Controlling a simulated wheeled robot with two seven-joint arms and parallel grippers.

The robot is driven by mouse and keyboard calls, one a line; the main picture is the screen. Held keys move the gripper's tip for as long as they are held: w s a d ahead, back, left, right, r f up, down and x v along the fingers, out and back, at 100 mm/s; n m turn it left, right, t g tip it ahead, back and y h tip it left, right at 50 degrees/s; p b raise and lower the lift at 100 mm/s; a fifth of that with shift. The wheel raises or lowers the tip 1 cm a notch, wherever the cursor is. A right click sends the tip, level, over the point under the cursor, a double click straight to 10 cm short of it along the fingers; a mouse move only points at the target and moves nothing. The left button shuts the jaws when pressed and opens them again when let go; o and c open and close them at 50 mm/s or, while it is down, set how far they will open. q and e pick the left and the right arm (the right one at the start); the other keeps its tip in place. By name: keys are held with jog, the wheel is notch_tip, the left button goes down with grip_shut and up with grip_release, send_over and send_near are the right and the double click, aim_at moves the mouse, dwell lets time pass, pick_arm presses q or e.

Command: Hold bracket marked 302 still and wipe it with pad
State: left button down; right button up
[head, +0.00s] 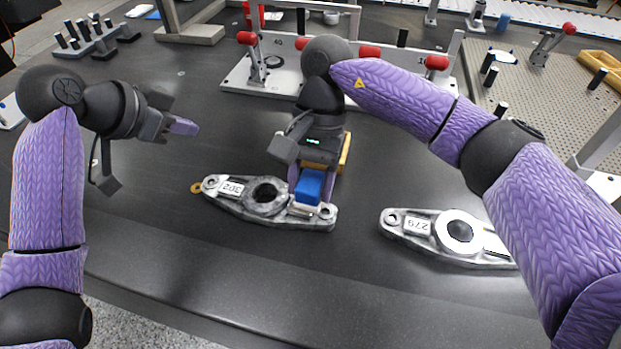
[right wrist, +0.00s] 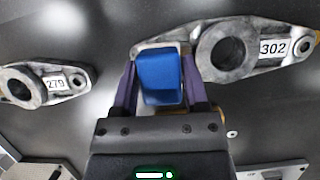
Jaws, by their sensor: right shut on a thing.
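The grey metal bracket marked 302 (head: 237,204) lies flat on the dark table; its label also shows in the right wrist view (right wrist: 272,47). My right gripper (head: 307,188) is shut on the blue pad (head: 310,184). The pad is over the bracket's right end, and its underside is hidden, so I cannot tell if it touches. In the right wrist view the pad (right wrist: 161,78) sits between the purple fingers. My left gripper (head: 183,126) is above the table, up and left of the bracket and apart from it. Its jaw gap does not show clearly.
A similar bracket marked 279 (head: 450,236) lies to the right. A brass-coloured ring (head: 196,188) is at the left end of bracket 302. A white fixture plate with red-handled clamps (head: 285,84) stands behind. The table front is clear.

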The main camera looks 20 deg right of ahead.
pick_arm(q)
jog(key=shift+s+d+f+g, duration=0.2)
jog(key=shift+s+f+g, duration=0.1)
jog(key=shift+s+f, duration=0.25)
jog(key=shift+s+d+f+g, duration=0.15)
jog(key=shift+s+f+g, duration=0.15)
jog(key=shift+f, duration=0.4)
send_over(215, 184)
jog(key=a, duration=0.1)
notch_tip(215, 184, down, 5)
jog(key=shift+r, duration=0.2)
jog(key=shift+f, duration=0.35)
jog(key=shift+s+f, duration=0.1)
jog(key=shift+f, duration=1.05)
dwell(0.9)
jog(key=shift+s+f, duration=0.15)
jog(key=shift+f, duration=0.05)
pick_arm(e)
jog(key=shift+f, duration=1.65)
dwell(0.6)
jog(key=shift+s, duration=0.1)
jog(key=shift+s+a, duration=0.55)
jog(key=shift+s, duration=0.15)
jog(key=shift+w+d, duration=0.55)
jog(key=shift+w, duration=0.25)
